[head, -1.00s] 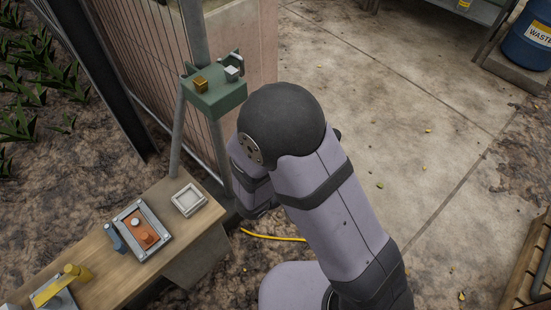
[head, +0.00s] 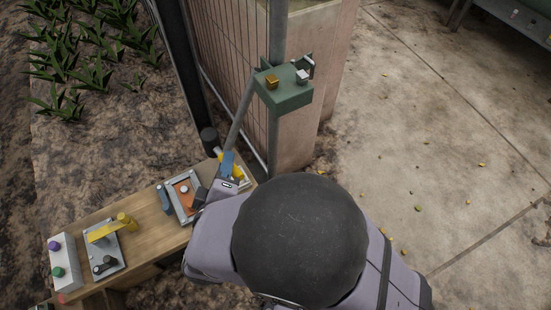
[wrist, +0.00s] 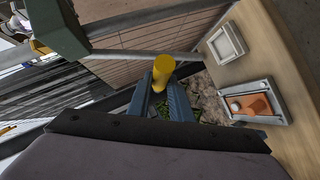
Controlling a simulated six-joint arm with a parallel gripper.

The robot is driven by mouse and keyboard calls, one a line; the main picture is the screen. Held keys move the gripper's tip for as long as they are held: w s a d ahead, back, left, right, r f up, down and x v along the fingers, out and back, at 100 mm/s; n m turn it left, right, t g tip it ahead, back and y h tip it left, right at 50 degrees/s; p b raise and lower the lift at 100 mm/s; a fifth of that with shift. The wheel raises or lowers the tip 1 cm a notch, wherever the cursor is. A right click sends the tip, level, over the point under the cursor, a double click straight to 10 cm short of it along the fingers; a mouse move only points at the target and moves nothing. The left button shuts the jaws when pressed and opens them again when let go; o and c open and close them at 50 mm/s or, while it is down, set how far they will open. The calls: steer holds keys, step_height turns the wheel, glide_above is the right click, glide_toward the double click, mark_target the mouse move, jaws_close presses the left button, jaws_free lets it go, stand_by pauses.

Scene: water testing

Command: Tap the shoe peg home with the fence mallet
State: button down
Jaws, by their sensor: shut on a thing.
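My gripper (head: 228,165) has blue-grey fingers, shut on a yellow cylindrical handle, which I take to be the mallet (wrist: 163,68). In the head view a dark cylinder (head: 209,138) shows just beyond the fingers, perhaps the mallet's head; I cannot see how it joins the handle. The grip is above the wooden bench's far end. A grey-framed tray (wrist: 279,116) holds an orange block (wrist: 258,103) with a pale round peg (wrist: 234,105) on it. This peg also shows in the head view (head: 184,189), left of my gripper. Which peg is the shoe peg is unclear.
A green bracket (head: 285,98) with brass and pale blocks stands on the fence post. A square white tray (wrist: 227,44) sits on the bench (head: 145,207).

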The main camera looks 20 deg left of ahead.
steer(key=s+a+n+g+y, duration=0.2)
steer(key=s+a+n+y, duration=0.2)
steer(key=a, duration=0.3)
steer(key=shift+a+f+n+g+y, duration=0.15)
steer(key=shift+a+n+g+y, duration=0.15)
steer(key=shift+y, duration=0.2)
steer(key=shift+s+d+b, duration=0.1)
steer(key=shift+b, duration=0.6)
step_height(320, 180, down, 2)
steer(key=b, duration=0.4)
steer(key=shift+f, duration=0.25)
steer(key=shift+f+b, duration=0.2)
steer(key=shift+b, duration=1)
